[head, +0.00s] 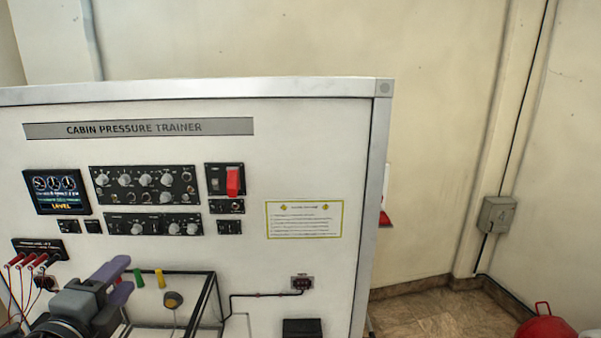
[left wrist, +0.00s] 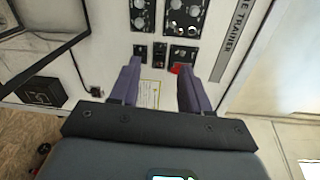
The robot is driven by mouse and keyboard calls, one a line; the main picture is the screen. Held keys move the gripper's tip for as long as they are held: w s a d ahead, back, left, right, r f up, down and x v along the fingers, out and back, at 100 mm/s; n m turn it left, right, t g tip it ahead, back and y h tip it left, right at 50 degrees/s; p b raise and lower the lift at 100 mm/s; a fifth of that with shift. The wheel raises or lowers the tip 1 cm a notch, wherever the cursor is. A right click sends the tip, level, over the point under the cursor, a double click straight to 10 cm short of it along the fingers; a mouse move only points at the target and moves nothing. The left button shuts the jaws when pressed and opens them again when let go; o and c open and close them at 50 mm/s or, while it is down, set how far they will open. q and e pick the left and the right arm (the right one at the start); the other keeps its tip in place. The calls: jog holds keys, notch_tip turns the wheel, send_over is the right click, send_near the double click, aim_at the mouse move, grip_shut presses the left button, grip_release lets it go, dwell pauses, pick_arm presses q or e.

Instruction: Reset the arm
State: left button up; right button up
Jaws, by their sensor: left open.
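My left gripper (head: 121,281) is at the lower left of the head view, in front of the trainer panel. In the left wrist view its two purple fingers (left wrist: 163,90) stand apart with nothing between them, and the panel shows beyond them. The white cabin pressure trainer panel (head: 320,150) carries a lit display (head: 57,191), knob panels (head: 145,185) and a red switch cover (head: 233,181). The red cover also shows in the left wrist view (left wrist: 178,69), beside the right finger. My right gripper is in neither view.
A clear box frame (head: 207,300) stands low on the panel, close to my left gripper. Red leads (head: 28,262) plug in at the far left. A red round object (head: 545,325) lies on the floor at the right. The space right of the panel is open.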

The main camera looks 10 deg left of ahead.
pick_arm(q)
jog(key=s+d+f+n+g+p, duration=0.1)
jog(key=s+d+f+n+g, duration=0.15)
jog(key=f, duration=0.55)
jog(key=s+d+f+n+g+p, duration=0.1)
jog(key=s+d+f+n+g, duration=0.15)
jog(key=f, duration=0.55)
jog(key=s+d+f+n+g+p, duration=0.1)
jog(key=s+d+f+n, duration=0.2)
jog(key=f, duration=0.5)
jog(key=s+d+f+n+g+h+p, duration=0.1)
jog(key=s+d+f+n+g, duration=0.1)
jog(key=s+f, duration=0.4)
jog(key=s+d+f+n+g+h, duration=0.1)
jog(key=s+d+f+n+g, duration=0.2)
jog(key=s, duration=0.8)
notch_tip(320, 180, down, 4)
jog(key=n+g, duration=0.2)
jog(key=shift+s+r+n+p, duration=0.15)
jog(key=shift+r+n+p, duration=0.1)
jog(key=shift+n+p, duration=0.15)
